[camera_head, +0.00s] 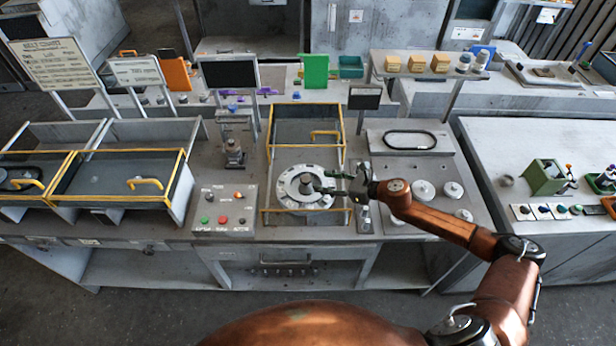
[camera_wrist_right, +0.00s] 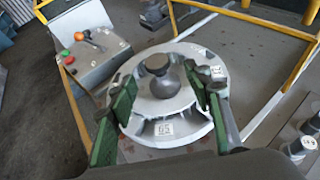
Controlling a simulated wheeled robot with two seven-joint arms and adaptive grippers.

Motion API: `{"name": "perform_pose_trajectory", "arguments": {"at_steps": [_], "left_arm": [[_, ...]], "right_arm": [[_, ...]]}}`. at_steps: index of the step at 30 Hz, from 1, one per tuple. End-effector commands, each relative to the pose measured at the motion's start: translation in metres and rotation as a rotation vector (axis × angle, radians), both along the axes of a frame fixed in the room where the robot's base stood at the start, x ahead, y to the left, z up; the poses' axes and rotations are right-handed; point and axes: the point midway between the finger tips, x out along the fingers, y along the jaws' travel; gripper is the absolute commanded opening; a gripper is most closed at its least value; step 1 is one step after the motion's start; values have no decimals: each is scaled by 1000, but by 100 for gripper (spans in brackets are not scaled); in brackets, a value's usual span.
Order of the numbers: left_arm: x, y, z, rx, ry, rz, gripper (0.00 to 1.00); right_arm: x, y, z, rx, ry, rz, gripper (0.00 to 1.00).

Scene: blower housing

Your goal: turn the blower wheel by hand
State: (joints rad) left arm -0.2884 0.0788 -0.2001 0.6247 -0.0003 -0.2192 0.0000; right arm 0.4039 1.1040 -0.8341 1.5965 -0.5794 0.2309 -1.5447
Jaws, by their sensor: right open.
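The blower wheel (camera_head: 318,200) is a pale round disc with a dark rounded hub knob, set inside a yellow-railed housing (camera_head: 269,165) in the middle of the bench. It also shows in the right wrist view (camera_wrist_right: 170,126), with number labels on it. My right gripper (camera_head: 326,182) reaches in from the right, over the right part of the wheel. In the right wrist view its green-padded fingers (camera_wrist_right: 160,98) are spread on both sides of the hub knob (camera_wrist_right: 158,75), and I see nothing clamped between them. Whether the fingers touch the wheel I cannot tell. My left gripper is not visible.
A control box (camera_head: 222,211) with coloured buttons stands left of the housing; it also shows in the right wrist view (camera_wrist_right: 92,62). Yellow rails surround the wheel closely. A panel with round white caps (camera_head: 424,190) lies to the right. Yellow-framed covers (camera_head: 115,180) are at the left.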

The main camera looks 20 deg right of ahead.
Motion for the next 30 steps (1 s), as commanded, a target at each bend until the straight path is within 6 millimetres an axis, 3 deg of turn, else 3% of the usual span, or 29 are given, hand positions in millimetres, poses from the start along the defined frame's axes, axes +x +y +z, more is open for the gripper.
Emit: {"name": "perform_pose_trajectory", "arguments": {"at_steps": [10,24,30], "left_arm": [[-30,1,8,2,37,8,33],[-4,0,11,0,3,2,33],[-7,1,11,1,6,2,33]], "right_arm": [[37,37,-17,4,0,2,46],[47,44,-25,3,2,-2,46],[47,44,-25,3,2,-2,33]]}}
